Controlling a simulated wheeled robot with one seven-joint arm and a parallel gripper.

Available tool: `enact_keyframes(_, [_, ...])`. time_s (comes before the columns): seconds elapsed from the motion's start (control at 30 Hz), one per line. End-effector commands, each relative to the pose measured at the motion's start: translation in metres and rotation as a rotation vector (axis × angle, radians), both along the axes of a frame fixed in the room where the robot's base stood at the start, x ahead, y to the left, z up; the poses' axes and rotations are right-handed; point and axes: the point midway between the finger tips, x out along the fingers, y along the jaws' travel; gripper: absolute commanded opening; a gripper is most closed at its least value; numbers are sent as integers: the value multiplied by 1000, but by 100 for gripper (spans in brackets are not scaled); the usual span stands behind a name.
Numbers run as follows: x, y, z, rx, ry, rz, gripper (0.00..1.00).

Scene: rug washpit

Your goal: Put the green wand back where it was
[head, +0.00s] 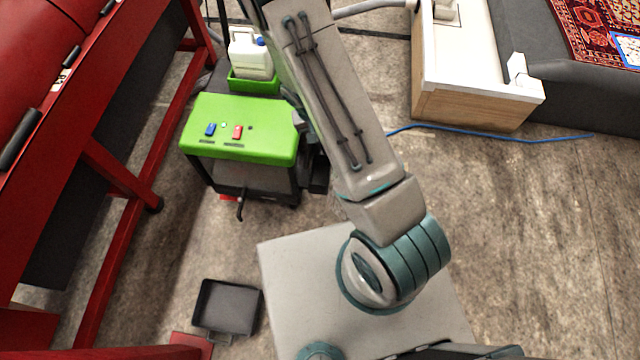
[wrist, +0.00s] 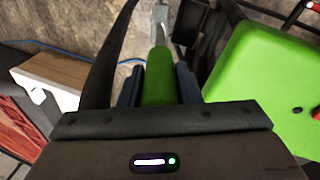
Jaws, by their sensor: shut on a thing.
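The green wand (wrist: 158,80) shows in the wrist view between the two fingers of my gripper (wrist: 159,88), which is shut on its green grip. A grey metal part (wrist: 160,16) continues beyond the grip at the top of the picture. A dark bracket-like part (wrist: 186,28) is just right of it, beside the green-topped machine (wrist: 262,75); I cannot tell whether wand and bracket touch. In the head view the machine (head: 240,128) stands left of my arm, with blue and red switches on top. My arm hides the wand and gripper there.
A white jug (head: 250,55) sits in a green tray (head: 253,86) behind the machine. A red frame (head: 120,180) runs along the left. A white-topped wooden cabinet (head: 463,95) stands right, with a blue hose (head: 470,128) on the floor. A dark pan (head: 227,307) lies front left.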

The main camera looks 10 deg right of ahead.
Motion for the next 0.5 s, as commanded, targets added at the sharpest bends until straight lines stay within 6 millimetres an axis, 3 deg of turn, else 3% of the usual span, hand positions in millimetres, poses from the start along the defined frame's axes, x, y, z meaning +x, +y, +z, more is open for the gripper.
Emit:
enact_keyframes(0.03, [5,-1,-10,14,-2,-12,8])
enact_keyframes(0.5, [25,3,-15,109,29,-55,8])
